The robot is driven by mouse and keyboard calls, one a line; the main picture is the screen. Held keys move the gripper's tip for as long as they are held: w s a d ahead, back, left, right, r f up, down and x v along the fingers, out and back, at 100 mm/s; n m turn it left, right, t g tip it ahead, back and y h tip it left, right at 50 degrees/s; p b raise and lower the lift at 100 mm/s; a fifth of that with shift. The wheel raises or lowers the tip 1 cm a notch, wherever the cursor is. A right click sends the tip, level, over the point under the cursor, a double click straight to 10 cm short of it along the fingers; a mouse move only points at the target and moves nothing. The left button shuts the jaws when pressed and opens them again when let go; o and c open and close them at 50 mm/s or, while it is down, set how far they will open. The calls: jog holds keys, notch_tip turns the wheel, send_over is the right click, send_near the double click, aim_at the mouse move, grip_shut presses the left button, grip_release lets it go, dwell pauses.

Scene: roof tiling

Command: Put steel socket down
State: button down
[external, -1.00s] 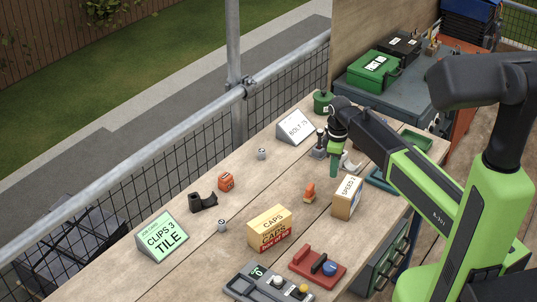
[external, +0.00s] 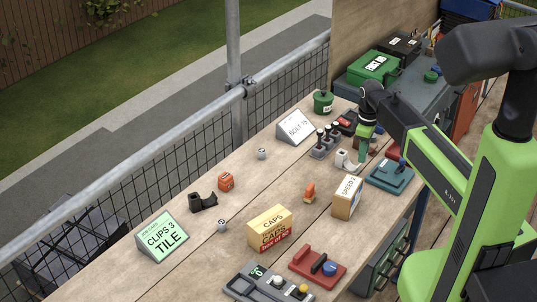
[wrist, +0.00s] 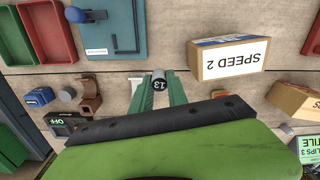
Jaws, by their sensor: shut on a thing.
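The steel socket (wrist: 160,84), a small grey cylinder with a dark end marked 13, sits between the green fingers of my gripper (wrist: 160,92) in the wrist view. The gripper is shut on it. In the external view my gripper (external: 364,146) points down over the far right part of the wooden bench, just behind a white hooked piece (external: 346,161). The socket cannot be made out there, and I cannot tell its height above the bench.
A teal plate with a handle (external: 391,173) lies right of my gripper. A SPEED 2 box (external: 347,196) stands nearer. A grey block with upright posts (external: 323,146) and a BOLT sign (external: 296,128) are to the left.

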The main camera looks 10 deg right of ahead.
jog(key=a, duration=1.2)
jog(key=n+b, duration=0.2)
jog(key=b, duration=0.5)
send_over(266, 204)
jog(key=f, duration=0.6)
jog(key=shift+w+d+f, duration=0.15)
jog(key=shift+d+f, duration=0.15)
jog(key=shift+f, duration=0.1)
jog(key=shift+a, duration=0.35)
notch_tip(266, 204, down, 4)
jog(key=b, duration=0.4)
jog(key=shift+f, duration=0.2)
jog(key=shift+d+r, duration=0.1)
jog(key=shift+r, duration=0.15)
jog(key=shift+f, duration=0.15)
jog(key=c, duration=1.3)
grip_release()
